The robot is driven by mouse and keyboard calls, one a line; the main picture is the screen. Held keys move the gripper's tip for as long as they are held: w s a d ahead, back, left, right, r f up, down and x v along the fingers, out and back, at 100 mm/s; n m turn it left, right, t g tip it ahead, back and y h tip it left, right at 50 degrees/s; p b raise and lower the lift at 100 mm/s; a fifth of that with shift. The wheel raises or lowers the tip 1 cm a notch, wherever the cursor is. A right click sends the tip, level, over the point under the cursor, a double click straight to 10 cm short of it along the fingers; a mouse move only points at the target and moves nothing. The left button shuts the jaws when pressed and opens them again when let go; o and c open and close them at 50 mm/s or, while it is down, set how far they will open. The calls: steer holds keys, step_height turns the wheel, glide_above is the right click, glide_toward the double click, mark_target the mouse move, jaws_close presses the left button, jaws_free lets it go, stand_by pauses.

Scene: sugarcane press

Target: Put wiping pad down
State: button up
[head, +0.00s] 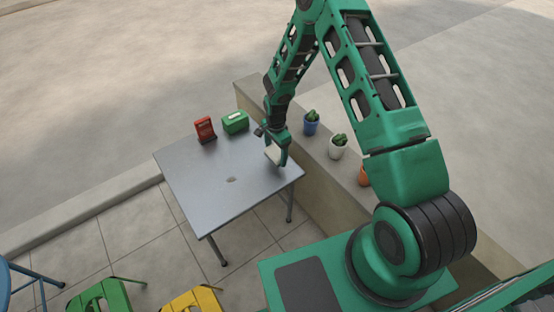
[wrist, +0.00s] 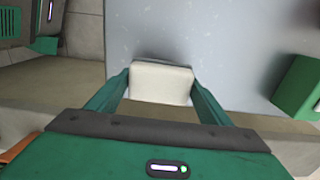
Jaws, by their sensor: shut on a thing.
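A cream-white wiping pad (wrist: 160,83) sits between the two fingers of my gripper (wrist: 160,95) in the wrist view. My gripper is shut on it, one finger on each side. In the head view the pad (head: 273,154) shows as a pale block at my gripper (head: 276,158), over the right edge area of the grey table (head: 210,185). I cannot tell whether the pad touches the tabletop. A small brownish mark (head: 231,180) lies near the middle of the table.
A red box (head: 205,130) and a green box (head: 235,122) stand at the table's back edge. Potted plants in blue (head: 310,127), white (head: 338,151) and orange (head: 363,178) line the low wall on the right. Green (head: 98,295) and yellow (head: 193,299) stools stand in front. The table's left half is clear.

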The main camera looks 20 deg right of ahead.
steer(key=shift+f, duration=2)
steer(key=shift+f, duration=0.15)
steer(key=o, duration=1.1)
steer(key=shift+o, duration=0.2)
steer(key=shift+w, duration=0.1)
